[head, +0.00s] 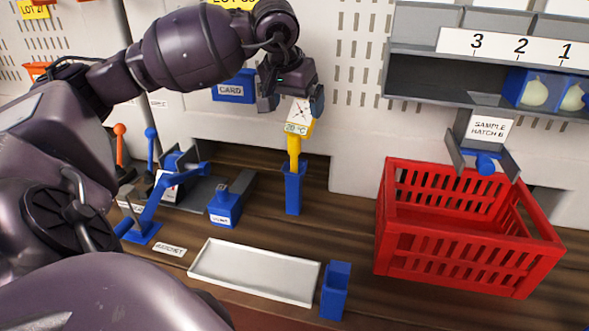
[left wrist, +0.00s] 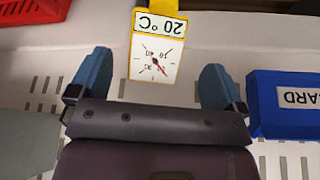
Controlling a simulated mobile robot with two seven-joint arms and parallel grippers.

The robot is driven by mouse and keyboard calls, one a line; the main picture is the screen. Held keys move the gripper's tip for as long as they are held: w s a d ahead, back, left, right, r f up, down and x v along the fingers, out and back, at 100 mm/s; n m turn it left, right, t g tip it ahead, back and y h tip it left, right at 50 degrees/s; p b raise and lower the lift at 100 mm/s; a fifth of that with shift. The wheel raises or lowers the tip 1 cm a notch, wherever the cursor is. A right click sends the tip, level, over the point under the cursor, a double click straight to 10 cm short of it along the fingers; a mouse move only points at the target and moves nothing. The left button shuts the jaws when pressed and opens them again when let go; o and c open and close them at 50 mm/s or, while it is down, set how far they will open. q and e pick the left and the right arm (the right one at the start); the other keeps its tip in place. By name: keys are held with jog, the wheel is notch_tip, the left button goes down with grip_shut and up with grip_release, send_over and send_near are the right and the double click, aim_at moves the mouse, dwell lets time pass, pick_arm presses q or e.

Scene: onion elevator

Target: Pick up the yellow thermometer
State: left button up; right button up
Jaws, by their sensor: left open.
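The yellow thermometer (head: 294,147) stands upright in a narrow blue holder (head: 292,190) on the wooden bench. Its white dial and a "20 °C" label face me. My left gripper (head: 291,103) is open at the thermometer's top, with a blue fingertip on either side of the dial head. In the left wrist view the thermometer (left wrist: 154,55) sits between the two open fingers (left wrist: 156,85), with a gap on both sides. My right gripper is not in view.
A red crate (head: 460,268) stands at the right. A white tray (head: 255,272) and an empty blue holder (head: 336,290) are in front. A blue card box (head: 233,88) hangs on the wall beside the gripper. A grey shelf (head: 430,62) is at the upper right.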

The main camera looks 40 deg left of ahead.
aim_at(300, 119)
pick_arm(q)
jog(key=shift+d+p+x, duration=0.15)
jog(key=shift+p+x, duration=0.2)
jog(key=shift+x, duration=1)
jog(key=shift+d+p+x, duration=0.1)
jog(key=shift+p+x, duration=0.25)
jog(key=shift+x, duration=0.95)
jog(key=shift+s, duration=0.1)
jog(key=c, duration=1.4)
